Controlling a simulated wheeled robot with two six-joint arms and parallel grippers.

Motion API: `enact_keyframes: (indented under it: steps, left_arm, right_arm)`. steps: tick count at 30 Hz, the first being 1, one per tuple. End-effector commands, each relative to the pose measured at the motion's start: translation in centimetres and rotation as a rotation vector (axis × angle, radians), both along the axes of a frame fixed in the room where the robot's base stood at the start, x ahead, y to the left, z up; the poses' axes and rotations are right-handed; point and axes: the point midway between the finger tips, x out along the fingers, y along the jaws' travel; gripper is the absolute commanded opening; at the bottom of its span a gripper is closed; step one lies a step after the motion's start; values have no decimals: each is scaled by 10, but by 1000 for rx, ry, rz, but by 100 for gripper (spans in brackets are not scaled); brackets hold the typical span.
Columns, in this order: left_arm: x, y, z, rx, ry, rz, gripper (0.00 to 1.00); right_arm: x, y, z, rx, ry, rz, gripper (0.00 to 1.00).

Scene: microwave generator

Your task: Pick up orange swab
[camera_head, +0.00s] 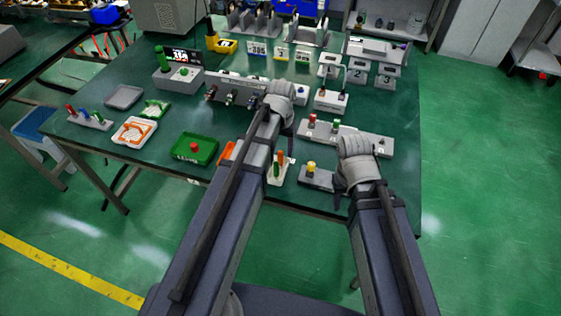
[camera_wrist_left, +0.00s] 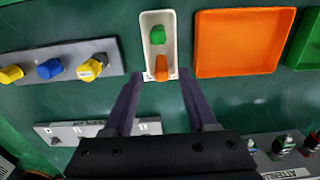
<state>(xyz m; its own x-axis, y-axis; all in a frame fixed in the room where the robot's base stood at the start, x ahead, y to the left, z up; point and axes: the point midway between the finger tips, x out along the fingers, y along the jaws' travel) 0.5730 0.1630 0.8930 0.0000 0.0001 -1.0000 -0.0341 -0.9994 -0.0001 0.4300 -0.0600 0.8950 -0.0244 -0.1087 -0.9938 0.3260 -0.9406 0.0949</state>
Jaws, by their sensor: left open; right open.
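The orange swab (camera_head: 281,158) lies in a small white tray (camera_head: 289,174) near the table's front edge, beside a green swab (camera_head: 276,170). In the left wrist view the orange swab (camera_wrist_left: 162,68) is at the tray's near end and the green swab (camera_wrist_left: 158,35) lies beyond it. My left gripper (camera_wrist_left: 157,78) is open, its fingers on either side of the orange end and apart from it. In the head view my left gripper (camera_head: 285,128) is over the table behind the tray. My right gripper (camera_head: 346,196) is open and empty near the front edge.
An orange tray (camera_wrist_left: 237,42) is beside the white tray; my left arm partly hides it in the head view. A green tray (camera_head: 183,154) holds a red item. A grey base with knobs (camera_wrist_left: 70,68) is on the other side. Button boxes and racks fill the back.

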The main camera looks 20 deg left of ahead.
Motion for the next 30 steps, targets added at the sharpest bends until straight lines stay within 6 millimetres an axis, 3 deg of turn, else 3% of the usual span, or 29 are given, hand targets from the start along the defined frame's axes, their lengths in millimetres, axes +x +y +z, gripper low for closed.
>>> enact_keyframes:
  steps: [1, 9, 18, 30]
  left_arm:
    - [0, 1, -11, 0, 0, 0, 57]
    - [0, 2, -42, 0, 0, 0, 57]
    - [0, 2, -42, 0, 0, 0, 57]
    - [0, 2, -42, 0, 0, 0, 12]
  right_arm:
    - [0, 0, -11, 0, 0, 0, 50]
    - [0, 0, -42, 0, 0, 0, 50]
    - [0, 0, -42, 0, 0, 0, 50]
    - [0, 0, -42, 0, 0, 0, 50]
